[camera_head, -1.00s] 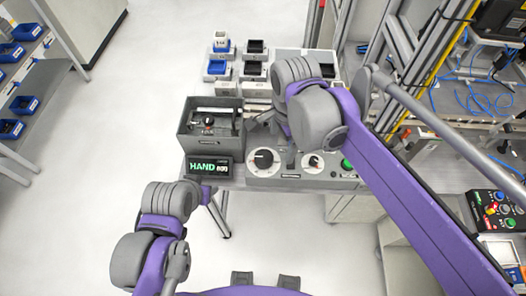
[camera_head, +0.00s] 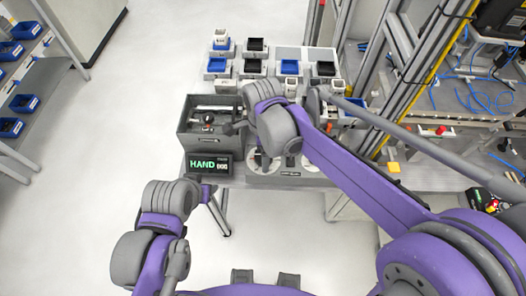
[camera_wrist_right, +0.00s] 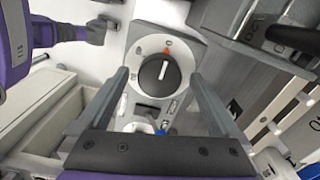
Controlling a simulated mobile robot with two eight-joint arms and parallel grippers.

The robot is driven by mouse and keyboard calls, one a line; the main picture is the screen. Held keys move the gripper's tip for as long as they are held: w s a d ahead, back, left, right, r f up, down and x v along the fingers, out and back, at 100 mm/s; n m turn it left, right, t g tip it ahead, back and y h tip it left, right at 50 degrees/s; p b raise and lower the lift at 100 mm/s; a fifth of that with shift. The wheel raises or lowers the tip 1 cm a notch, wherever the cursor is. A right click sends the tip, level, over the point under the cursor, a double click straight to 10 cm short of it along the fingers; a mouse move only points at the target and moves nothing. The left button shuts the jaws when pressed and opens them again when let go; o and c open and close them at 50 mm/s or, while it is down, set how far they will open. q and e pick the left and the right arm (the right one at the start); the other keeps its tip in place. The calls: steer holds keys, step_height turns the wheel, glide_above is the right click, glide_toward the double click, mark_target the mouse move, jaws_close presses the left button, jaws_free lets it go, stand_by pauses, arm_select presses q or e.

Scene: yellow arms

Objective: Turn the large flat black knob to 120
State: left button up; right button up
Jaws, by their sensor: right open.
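A round flat black knob (camera_wrist_right: 158,75) with a white pointer line sits on a pale dial with a red mark in the right wrist view. The line points up, leaning slightly right, toward the red mark. My right gripper (camera_wrist_right: 160,77) is open, with one finger at each side of the knob in the picture; I cannot tell whether they touch it. In the head view my right arm covers much of the control panel (camera_head: 290,180) and the knob is largely hidden. My left gripper (camera_head: 205,192) is low at the left, near the panel's front; its fingers are too small to read.
A display (camera_head: 209,165) reading HAND stands left of the panel, in front of a grey open box (camera_head: 188,140). Several small blue and black bins stand behind. A metal frame (camera_head: 412,75) rises at the right. The floor at left is clear.

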steer(key=shift+f, duration=0.3)
steer(key=c, duration=1.4)
